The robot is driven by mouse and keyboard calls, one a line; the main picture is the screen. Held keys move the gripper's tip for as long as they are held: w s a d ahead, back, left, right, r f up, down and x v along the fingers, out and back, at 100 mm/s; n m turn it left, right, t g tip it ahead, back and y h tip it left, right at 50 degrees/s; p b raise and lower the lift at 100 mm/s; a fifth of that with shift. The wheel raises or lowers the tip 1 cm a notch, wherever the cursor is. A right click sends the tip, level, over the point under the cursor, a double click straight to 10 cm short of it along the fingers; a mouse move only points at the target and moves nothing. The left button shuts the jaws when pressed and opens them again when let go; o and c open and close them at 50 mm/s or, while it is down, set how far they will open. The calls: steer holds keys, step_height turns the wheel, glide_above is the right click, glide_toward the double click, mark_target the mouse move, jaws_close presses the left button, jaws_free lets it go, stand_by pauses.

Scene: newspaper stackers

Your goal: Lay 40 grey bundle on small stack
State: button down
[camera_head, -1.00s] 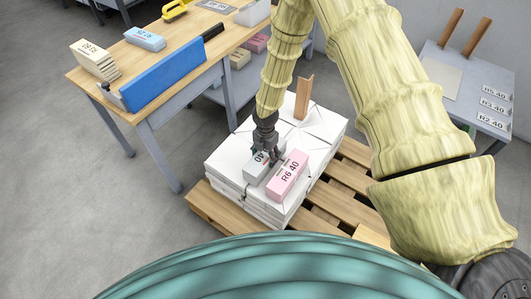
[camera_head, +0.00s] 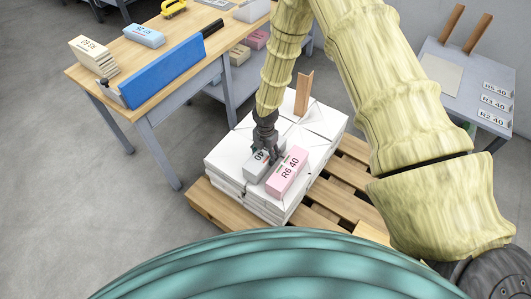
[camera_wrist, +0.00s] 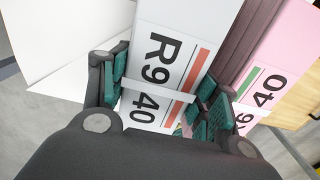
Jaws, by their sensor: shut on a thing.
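The grey bundle (camera_head: 256,166), marked R9 40, is on or just above the white stack (camera_head: 230,152), left of the pink bundle; I cannot tell if it touches the stack. My gripper (camera_head: 264,155) points down over it. In the wrist view the fingers of my gripper (camera_wrist: 165,100) are closed on both sides of the grey bundle (camera_wrist: 178,45), across its white band. The pink bundle (camera_head: 287,174), marked R6 40, lies on the stack close beside it and also shows in the wrist view (camera_wrist: 285,50).
The stack stands on a wooden pallet (camera_head: 330,217). A brown upright corner post (camera_head: 302,95) rises behind the bundles. A workbench (camera_head: 125,60) at left holds a blue tool (camera_head: 165,78) and other bundles. A grey table (camera_head: 465,70) with labels stands at right.

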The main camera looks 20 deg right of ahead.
steer(key=shift+f, duration=0.35)
steer(key=shift+c, duration=1.6)
jaws_free()
steer(key=shift+f, duration=0.1)
step_height(320, 180, up, 12)
